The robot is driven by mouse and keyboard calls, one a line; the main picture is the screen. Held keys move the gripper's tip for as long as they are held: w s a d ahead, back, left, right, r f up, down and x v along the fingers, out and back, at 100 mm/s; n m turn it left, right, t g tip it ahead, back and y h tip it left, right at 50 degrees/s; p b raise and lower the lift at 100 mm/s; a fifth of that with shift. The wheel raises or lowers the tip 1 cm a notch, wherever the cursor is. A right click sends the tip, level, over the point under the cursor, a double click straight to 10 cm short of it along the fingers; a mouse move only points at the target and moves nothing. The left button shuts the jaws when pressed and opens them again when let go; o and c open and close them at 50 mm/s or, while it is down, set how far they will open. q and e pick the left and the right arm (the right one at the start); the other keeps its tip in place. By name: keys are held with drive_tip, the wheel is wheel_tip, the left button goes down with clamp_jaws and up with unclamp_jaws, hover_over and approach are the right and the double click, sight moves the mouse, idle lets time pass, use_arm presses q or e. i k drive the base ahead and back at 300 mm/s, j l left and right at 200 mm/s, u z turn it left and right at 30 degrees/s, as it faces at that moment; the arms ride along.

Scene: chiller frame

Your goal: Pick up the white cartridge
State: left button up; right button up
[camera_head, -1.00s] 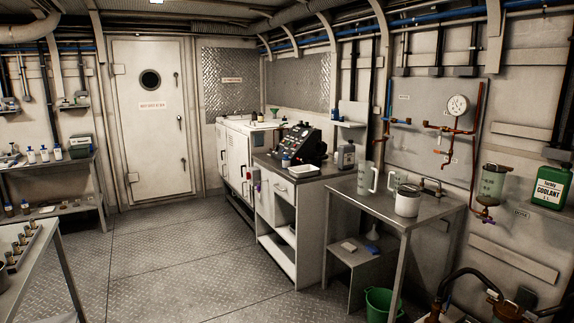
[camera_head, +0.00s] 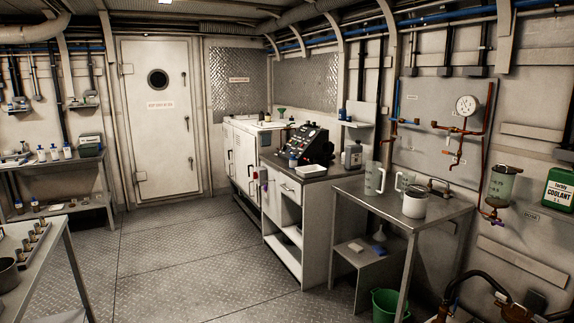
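I cannot tell for sure which thing is the white cartridge. A white cylindrical canister (camera_head: 414,202) stands upright on the metal table (camera_head: 445,212) at the right. A small pale block (camera_head: 356,247) and a white funnel (camera_head: 380,236) are on the low shelf (camera_head: 368,262) beside that table. A black control box (camera_head: 311,144) and a small white tray (camera_head: 306,171) are on the cabinet top in the middle. Neither of my grippers is in view.
A green coolant can (camera_head: 560,189) is at the right wall. A green bucket (camera_head: 385,304) stands on the floor under the table. A table with several small cylinders (camera_head: 36,236) is at the left. The floor (camera_head: 170,255) between is clear.

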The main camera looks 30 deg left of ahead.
sight(293, 160)
drive_tip(key=i+u, duration=0.45)
drive_tip(key=i, duration=0.4)
drive_tip(key=i+j+u, duration=0.2)
drive_tip(key=i, duration=0.5)
drive_tip(key=i+l+u, duration=0.25)
drive_tip(key=i, duration=0.45)
drive_tip(key=i+u, duration=0.2)
drive_tip(key=i, duration=0.5)
